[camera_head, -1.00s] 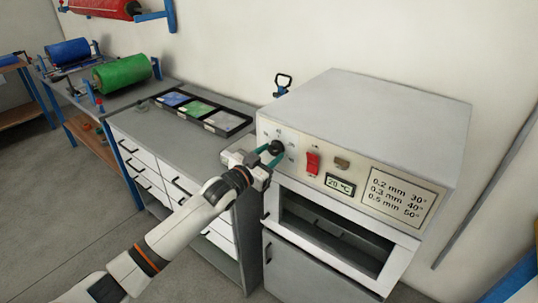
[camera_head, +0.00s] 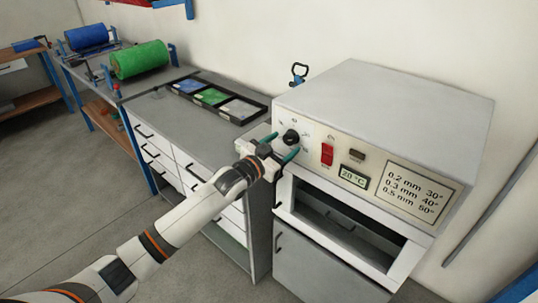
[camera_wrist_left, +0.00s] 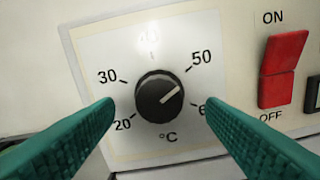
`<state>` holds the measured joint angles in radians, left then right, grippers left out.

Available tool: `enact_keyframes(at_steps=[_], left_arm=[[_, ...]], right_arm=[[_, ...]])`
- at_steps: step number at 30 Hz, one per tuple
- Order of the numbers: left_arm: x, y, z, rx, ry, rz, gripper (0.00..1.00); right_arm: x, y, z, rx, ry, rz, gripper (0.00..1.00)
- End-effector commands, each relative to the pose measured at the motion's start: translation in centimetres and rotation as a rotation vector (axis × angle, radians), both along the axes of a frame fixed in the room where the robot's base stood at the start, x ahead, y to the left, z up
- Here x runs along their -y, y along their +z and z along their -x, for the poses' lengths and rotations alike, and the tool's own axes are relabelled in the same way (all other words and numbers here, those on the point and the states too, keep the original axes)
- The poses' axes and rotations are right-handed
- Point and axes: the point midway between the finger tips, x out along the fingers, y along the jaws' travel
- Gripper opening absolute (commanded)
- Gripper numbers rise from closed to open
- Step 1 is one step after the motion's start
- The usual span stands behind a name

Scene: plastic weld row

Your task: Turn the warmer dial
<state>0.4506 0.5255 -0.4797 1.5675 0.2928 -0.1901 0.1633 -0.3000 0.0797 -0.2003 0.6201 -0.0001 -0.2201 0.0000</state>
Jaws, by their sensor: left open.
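The warmer (camera_head: 385,98) is a grey-white box with a front control panel. Its black round dial (camera_head: 291,137) sits at the panel's left; it also shows in the left wrist view (camera_wrist_left: 153,98). The dial's white pointer line points to the right and slightly up, between the 50 and 60 marks. My left gripper (camera_head: 283,146) is open in front of the dial. In the left wrist view its green fingers (camera_wrist_left: 160,104) stand on either side of the dial, with gaps between them and the knob. My right gripper is not in view.
Right of the dial are a red ON/OFF switch (camera_head: 327,154), a display (camera_head: 353,176) reading 20 °C and a thickness-and-time chart (camera_head: 416,190). An open compartment (camera_head: 345,228) lies below. A counter with a sample tray (camera_head: 215,101) stands left.

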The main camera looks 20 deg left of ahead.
Motion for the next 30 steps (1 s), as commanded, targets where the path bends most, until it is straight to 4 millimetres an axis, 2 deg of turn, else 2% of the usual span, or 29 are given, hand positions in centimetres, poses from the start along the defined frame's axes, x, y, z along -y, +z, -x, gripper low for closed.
enact_keyframes(at_steps=[9, 15, 21, 30], left_arm=[[-2.3, -0.4, 6.3, -0.002, 0.0, -0.004, 0.65], [-3.4, -0.3, 9.2, -0.001, 0.0, -0.003, 0.65], [-3.8, -0.1, 10.3, 0.0, 0.0, -0.002, 0.65], [-3.8, 0.0, 10.3, 0.001, 0.0, -0.002, 0.65]], right_arm=[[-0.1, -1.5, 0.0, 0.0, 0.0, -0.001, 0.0], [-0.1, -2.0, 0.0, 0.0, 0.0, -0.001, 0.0], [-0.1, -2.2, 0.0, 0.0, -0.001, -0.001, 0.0], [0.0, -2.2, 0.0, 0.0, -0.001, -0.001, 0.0]])
